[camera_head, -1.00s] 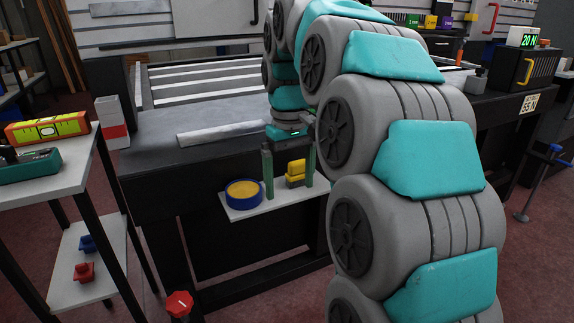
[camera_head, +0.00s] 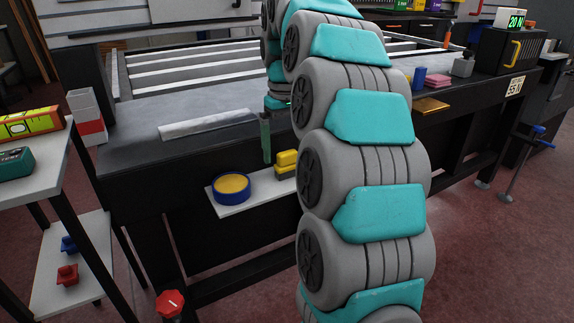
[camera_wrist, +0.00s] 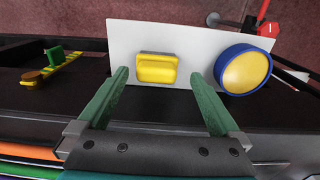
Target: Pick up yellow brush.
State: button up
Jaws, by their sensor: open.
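The yellow brush (camera_head: 286,160) sits on a small white shelf (camera_head: 236,211) at the front of the dark table. My arm partly covers it in the head view. In the wrist view the yellow brush (camera_wrist: 157,68) lies on the white shelf (camera_wrist: 125,38), lined up with the gap between my fingers. My gripper (camera_wrist: 158,74) is open, with one green finger to each side of the brush in the picture and nothing held. In the head view one green finger shows above the shelf; the other is hidden by my arm.
A blue round tub with yellow contents (camera_head: 231,187) stands on the shelf beside the brush, and close to my right finger in the wrist view. A metal bar (camera_head: 208,124) lies on the table. A red knob (camera_head: 171,303) is below. A side rack stands at left.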

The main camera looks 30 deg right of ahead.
aim_at(287, 164)
jog(key=shift+d+f, duration=0.2)
jog(key=shift+f, duration=2.2)
jog(key=c, duration=1.3)
